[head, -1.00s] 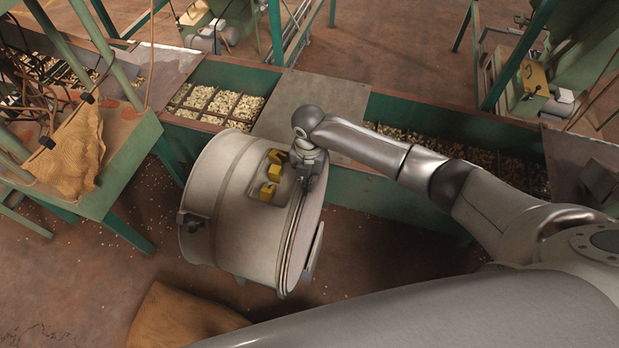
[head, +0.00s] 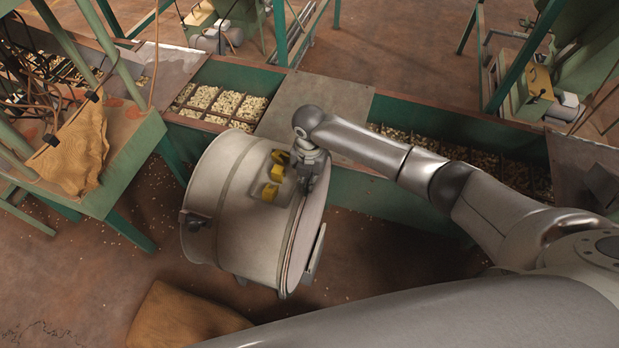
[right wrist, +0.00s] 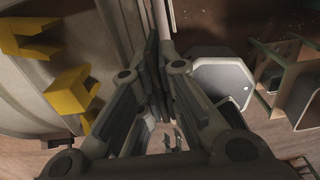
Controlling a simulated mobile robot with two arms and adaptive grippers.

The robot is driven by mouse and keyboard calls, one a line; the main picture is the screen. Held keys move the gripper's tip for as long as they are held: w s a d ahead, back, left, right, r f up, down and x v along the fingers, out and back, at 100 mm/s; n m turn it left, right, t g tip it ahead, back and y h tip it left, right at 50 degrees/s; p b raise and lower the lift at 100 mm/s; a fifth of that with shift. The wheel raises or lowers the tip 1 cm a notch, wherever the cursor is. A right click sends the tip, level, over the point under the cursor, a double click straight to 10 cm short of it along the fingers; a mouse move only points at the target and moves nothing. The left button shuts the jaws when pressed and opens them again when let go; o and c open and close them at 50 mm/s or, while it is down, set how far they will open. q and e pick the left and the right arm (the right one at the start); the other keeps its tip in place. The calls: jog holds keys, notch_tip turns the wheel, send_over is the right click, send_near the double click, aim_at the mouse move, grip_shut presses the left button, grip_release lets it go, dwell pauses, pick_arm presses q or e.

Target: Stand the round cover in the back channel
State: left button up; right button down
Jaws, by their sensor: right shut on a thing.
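The round cover (head: 235,195) is a large pale grey drum-shaped shell with yellow brackets on its upper side and a flat round end at the right. My right gripper (head: 310,168) is shut on its rim at the top right. In the right wrist view the fingers (right wrist: 160,75) are closed together beside the cover (right wrist: 112,25). The cover hangs tilted, overlapping the front of the long green channel (head: 365,195) behind it. Its underside and the exact grip contact are hidden. My left gripper is not in view.
The channel has gridded compartments of nuts at left and right, with a flat grey plate (head: 312,103) between them. A green table with a sack (head: 72,150) stands at the left. A brown sack (head: 185,315) lies on the floor below the cover.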

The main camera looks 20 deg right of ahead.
jog(key=shift+w+a+r, duration=0.1)
jog(key=shift+a, duration=0.1)
jog(key=c, duration=1.6)
grip_release()
jog(key=shift+o, duration=0.2)
jog(key=shift+d, duration=0.1)
notch_tip(320, 180, up, 12)
